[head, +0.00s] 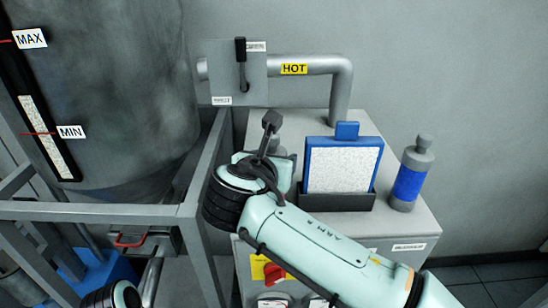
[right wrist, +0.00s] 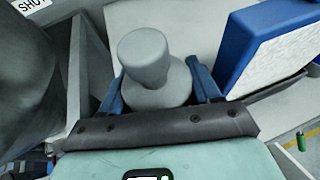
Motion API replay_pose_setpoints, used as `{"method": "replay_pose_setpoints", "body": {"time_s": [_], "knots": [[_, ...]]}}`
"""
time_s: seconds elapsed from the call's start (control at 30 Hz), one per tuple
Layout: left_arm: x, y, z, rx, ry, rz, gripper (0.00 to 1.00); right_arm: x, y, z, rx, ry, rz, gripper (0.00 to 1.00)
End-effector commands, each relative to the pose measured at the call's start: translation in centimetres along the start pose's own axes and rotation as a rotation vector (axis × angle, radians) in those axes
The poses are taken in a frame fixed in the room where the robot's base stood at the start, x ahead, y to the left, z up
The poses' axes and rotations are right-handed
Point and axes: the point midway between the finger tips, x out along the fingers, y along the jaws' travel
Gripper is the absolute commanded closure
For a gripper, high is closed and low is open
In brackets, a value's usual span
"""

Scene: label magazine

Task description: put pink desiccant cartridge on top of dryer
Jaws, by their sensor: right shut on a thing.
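A grey bottle-shaped cartridge (right wrist: 150,70) with a knob-like cap stands between the blue fingers of my right gripper (right wrist: 160,90), which is shut on it. Only its grey upper part shows; no pink is visible. In the head view my right gripper (head: 283,170) is over the left part of the dryer, a light grey cabinet (head: 405,225), and my wrist mostly hides the held cartridge. I cannot tell whether its base touches the dryer top. A second cartridge with a blue band (head: 408,184) stands upright at the right of the dryer top. My left gripper is not in view.
A blue-framed white filter panel (head: 342,165) stands in a dark holder (head: 336,201) right of my gripper. A pipe marked HOT (head: 320,65) and a lever plate (head: 230,85) are behind. A large tank (head: 115,90) and grey frame (head: 100,211) are at left.

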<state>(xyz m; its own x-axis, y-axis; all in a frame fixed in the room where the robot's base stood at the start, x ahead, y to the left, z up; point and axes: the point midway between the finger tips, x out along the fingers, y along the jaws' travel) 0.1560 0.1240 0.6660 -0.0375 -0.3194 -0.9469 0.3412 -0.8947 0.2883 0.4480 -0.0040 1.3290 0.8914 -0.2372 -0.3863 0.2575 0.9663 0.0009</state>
Motion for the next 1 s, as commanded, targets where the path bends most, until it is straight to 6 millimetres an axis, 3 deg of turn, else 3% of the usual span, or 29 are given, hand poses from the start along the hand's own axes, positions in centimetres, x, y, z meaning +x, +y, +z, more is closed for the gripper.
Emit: {"method": "replay_pose_setpoints", "body": {"time_s": [0.07, 0.1, 0.2, 0.57, 0.73, 1.0], "knots": [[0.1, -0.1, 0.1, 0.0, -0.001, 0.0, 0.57, 0.1, 0.0, -0.1, 0.001, -0.001, 0.0, 0.87], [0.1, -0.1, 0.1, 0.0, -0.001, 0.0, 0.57, 0.1, 0.0, -0.1, 0.001, -0.002, 0.0, 0.35], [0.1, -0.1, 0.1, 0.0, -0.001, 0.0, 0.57, 0.1, 0.0, -0.1, 0.001, -0.002, 0.0, 0.08], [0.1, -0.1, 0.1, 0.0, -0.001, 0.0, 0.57, -0.4, 0.0, -0.2, -0.001, 0.0, 0.001, 0.08], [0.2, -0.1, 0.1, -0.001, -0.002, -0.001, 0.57, -3.0, 0.1, -0.1, 0.0, -0.002, 0.004, 0.08], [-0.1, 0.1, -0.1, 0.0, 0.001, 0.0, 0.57, -9.2, 0.1, 0.0, 0.0, -0.003, 0.004, 0.08]]}}
